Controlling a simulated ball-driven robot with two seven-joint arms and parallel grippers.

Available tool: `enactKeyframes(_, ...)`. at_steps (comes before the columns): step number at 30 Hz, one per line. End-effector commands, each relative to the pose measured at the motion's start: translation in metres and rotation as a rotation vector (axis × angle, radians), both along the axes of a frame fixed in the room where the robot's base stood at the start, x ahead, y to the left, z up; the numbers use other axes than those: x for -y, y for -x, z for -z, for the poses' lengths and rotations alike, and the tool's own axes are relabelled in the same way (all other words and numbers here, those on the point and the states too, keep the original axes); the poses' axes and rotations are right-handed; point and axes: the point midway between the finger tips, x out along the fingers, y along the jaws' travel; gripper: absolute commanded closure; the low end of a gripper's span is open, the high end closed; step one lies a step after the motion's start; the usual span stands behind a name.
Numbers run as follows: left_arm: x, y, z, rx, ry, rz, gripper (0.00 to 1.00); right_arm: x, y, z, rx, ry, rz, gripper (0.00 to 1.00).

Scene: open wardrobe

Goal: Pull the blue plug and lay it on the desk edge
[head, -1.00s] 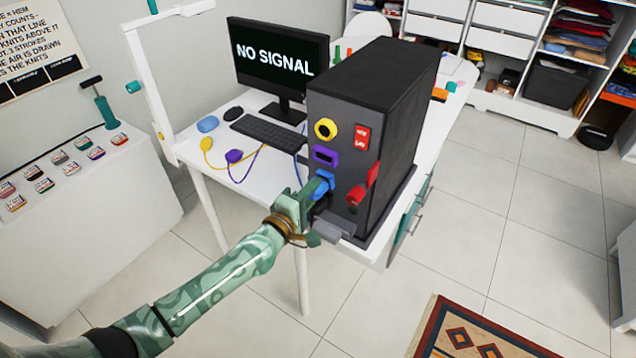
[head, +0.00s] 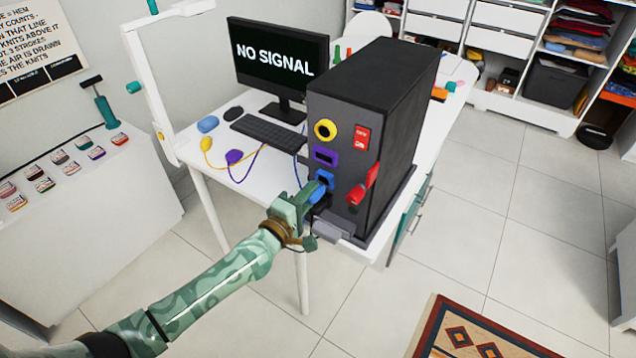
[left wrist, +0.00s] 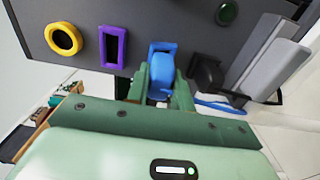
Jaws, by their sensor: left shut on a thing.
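My left gripper (head: 312,200) is shut on the blue plug (head: 318,193) at the front of the dark computer tower (head: 390,90). In the left wrist view the blue plug (left wrist: 161,76) sits between the two green fingers (left wrist: 160,88). The blue socket (head: 324,179) shows its rim and dark opening just above the plug, so the plug looks drawn out but still close to it. The socket rim (left wrist: 163,46) also shows in the left wrist view. The white desk (head: 215,171) carries the tower; its near edge is below the gripper. My right gripper is not in view.
A yellow port (head: 325,129), a purple port (head: 325,156) and a red lever (head: 363,187) are on the tower's front. Yellow and purple (head: 234,157) plugs lie on the desk left of it. A grey ledge (head: 331,231) juts out near the gripper.

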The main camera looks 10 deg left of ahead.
Motion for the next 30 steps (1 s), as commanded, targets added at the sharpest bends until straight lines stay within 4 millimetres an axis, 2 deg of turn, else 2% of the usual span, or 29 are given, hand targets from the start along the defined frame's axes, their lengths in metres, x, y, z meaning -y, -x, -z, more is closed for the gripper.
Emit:
enactKeyframes(11, -0.001, 0.002, 0.000, -0.001, 0.000, 0.000, 1.00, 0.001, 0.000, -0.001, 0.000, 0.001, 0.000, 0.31)
enactKeyframes(30, -0.013, 0.036, 0.000, -0.001, 0.000, 0.000, 1.00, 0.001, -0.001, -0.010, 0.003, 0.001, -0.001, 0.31)
